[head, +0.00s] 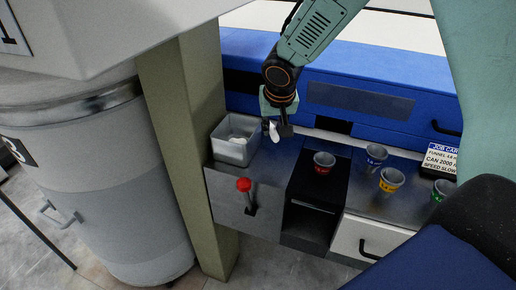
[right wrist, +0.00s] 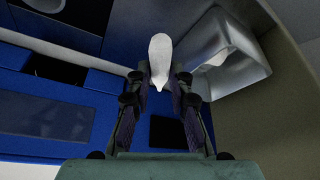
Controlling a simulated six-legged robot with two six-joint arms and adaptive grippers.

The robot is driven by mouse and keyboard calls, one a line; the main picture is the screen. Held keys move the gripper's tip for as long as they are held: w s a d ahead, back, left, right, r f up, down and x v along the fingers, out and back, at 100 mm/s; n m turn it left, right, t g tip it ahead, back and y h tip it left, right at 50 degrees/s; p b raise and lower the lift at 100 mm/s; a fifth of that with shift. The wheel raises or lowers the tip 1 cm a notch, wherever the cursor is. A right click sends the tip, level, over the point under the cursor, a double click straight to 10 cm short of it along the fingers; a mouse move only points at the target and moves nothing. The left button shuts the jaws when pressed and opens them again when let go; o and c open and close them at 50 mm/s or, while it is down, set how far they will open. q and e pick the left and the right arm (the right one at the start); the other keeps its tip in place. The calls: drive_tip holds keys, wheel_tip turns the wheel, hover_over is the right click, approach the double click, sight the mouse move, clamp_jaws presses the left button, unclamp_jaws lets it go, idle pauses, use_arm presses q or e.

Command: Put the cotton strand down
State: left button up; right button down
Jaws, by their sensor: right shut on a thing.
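The white cotton strand (right wrist: 160,58) is held between the fingers of my right gripper (right wrist: 161,86) in the right wrist view. In the head view the strand (head: 274,132) shows as a small white piece at the tip of my right gripper (head: 276,126). The gripper is shut on it, just right of a grey metal bin (head: 226,145) and above the steel counter. White material lies inside the bin, which also shows at the right in the right wrist view (right wrist: 238,78). My left gripper is not in view.
A red-banded cup (head: 324,162) stands on a black unit; blue, yellow and green-banded cups (head: 391,179) stand to its right. A red-knobbed lever (head: 244,185) is at the counter front. An olive post (head: 182,140) stands left of the bin. A job card (head: 440,158) is at the right.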

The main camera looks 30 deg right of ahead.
sight(271, 160)
drive_tip(key=f+b, duration=0.1)
drive_tip(key=f, duration=0.4)
drive_tip(key=f+b, duration=0.1)
drive_tip(key=f, duration=0.2)
drive_tip(key=shift+s+f+b, duration=0.25)
drive_tip(key=shift+f+b, duration=0.05)
drive_tip(key=shift+s+d+f, duration=0.1)
drive_tip(key=shift+s+f, duration=0.1)
drive_tip(key=shift+f, duration=0.05)
drive_tip(key=shift+w, duration=0.2)
drive_tip(key=shift+f, duration=0.2)
drive_tip(key=c, duration=1.3)
unclamp_jaws()
drive_tip(key=shift+s+r, duration=0.15)
drive_tip(key=shift+o, duration=0.5)
drive_tip(key=shift+w, duration=0.2)
